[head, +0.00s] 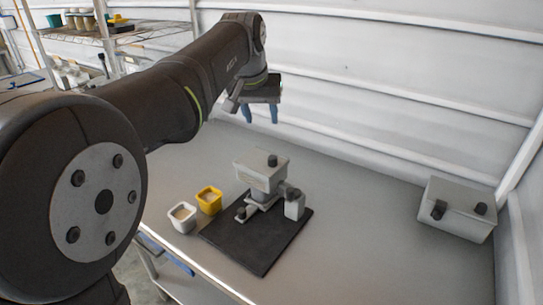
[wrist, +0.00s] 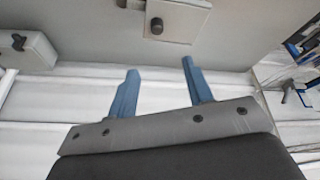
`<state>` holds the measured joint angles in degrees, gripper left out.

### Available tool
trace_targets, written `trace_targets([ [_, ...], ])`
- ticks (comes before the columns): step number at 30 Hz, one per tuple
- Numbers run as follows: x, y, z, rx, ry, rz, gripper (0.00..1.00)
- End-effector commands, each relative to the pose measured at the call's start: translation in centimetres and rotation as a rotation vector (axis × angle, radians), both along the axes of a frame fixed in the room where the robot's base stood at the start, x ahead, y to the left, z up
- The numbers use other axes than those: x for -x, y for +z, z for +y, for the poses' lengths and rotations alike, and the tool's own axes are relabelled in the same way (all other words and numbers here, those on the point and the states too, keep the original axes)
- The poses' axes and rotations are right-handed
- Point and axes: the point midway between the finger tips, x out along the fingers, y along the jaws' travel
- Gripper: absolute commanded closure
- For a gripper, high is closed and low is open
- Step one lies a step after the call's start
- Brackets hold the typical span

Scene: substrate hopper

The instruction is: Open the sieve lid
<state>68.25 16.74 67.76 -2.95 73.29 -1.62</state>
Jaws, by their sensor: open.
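The sieve device is a grey box-shaped hopper (head: 262,172) on a dark mat (head: 262,247) on the table. Its flat lid (head: 256,160) looks closed and carries a dark round knob (head: 272,160). In the wrist view the lid (wrist: 184,16) shows at the top edge, partly cut off, with its knob (wrist: 157,26). My gripper (head: 260,117) is above and behind the hopper, apart from it, with blue fingers pointing down. In the wrist view my gripper (wrist: 160,70) has its two fingers spread wide with nothing between them.
A white cup (head: 182,217) and a yellow cup (head: 209,200) with pale contents stand left of the hopper. A grey box (head: 457,208) with dark knobs sits at the table's right. A white ribbed wall (head: 400,80) rises behind. The table between hopper and grey box is clear.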

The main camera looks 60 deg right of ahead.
Motion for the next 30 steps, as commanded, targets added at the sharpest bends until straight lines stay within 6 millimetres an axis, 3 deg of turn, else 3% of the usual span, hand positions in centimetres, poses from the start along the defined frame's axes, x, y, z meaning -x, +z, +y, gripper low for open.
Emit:
trace_targets([
  [5,0.2,0.1,0.1,-0.010,-0.161,-0.049,0.53],
  [11,0.2,-0.6,-0.2,-0.014,-0.202,-0.061,0.53],
  [30,-0.8,-12.6,-5.0,-0.015,-0.199,-0.060,0.53],
])
